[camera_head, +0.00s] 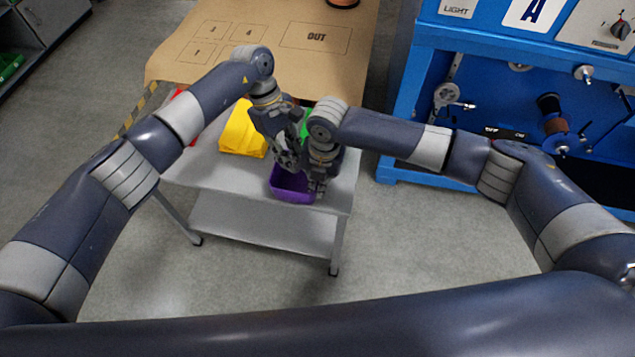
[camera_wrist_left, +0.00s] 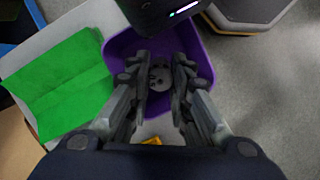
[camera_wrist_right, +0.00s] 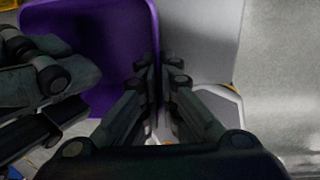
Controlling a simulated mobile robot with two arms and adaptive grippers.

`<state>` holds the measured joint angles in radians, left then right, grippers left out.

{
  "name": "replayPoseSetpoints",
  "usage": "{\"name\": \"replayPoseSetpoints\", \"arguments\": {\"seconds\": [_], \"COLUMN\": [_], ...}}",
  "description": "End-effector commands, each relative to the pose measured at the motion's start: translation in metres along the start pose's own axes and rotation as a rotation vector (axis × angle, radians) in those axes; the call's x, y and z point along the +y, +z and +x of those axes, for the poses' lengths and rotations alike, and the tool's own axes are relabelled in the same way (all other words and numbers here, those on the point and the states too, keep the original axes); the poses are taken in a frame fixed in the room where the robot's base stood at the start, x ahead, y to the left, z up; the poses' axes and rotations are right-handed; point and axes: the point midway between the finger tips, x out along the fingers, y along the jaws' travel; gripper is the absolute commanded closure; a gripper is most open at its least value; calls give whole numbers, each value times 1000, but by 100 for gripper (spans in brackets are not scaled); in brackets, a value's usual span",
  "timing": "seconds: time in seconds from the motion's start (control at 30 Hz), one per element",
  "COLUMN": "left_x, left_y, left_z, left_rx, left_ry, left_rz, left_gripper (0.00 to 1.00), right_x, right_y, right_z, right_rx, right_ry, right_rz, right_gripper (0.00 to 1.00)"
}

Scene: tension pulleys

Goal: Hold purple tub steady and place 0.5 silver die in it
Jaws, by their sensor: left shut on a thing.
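The purple tub (camera_head: 290,184) stands at the front edge of the grey table, and the right wrist view shows its inside and wall (camera_wrist_right: 100,30). My right gripper (camera_head: 318,190) has its fingers on both sides of the tub's wall, close together on it (camera_wrist_right: 158,72). My left gripper (camera_head: 289,162) is over the tub, pointing down into it. Its fingers are shut on the silver die (camera_wrist_left: 160,76), a round grey disc with dark marks. The die is hidden in the head view. I cannot tell whether the die touches the tub's floor.
A yellow bin (camera_head: 240,132) stands left of the tub, with a red bin (camera_head: 181,93) partly hidden behind my left arm. A green bin (camera_head: 306,126) is behind my grippers. Brown paper with marked boxes (camera_head: 270,45) covers the table behind. A blue machine (camera_head: 480,100) stands right.

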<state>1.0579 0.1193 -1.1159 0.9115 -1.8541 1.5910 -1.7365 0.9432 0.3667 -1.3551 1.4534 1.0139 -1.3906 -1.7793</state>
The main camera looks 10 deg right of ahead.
Motion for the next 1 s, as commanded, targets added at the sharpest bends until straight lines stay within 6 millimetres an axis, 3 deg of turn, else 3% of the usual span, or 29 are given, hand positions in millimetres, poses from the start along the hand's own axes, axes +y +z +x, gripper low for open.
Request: {"name": "replayPoseSetpoints", "arguments": {"seconds": [0.4,0.77,0.8,0.9,1.0], "left_x": [0,0,0,0,0], "left_y": [-10,-11,-11,-11,-11], "left_z": [27,31,31,31,31], "left_rx": [0,0,0,0,0], "left_ry": [0,1,1,1,1], "left_rz": [-1,1,0,0,0], "left_gripper": [100,100,79,57,57], "right_x": [0,0,0,0,0], "right_y": [0,0,0,0,0], "right_z": [0,0,0,0,0], "right_rx": [0,0,0,0,0], "right_ry": [0,0,0,0,0], "right_rz": [0,0,0,0,0], "right_gripper": [100,100,100,100,100]}}
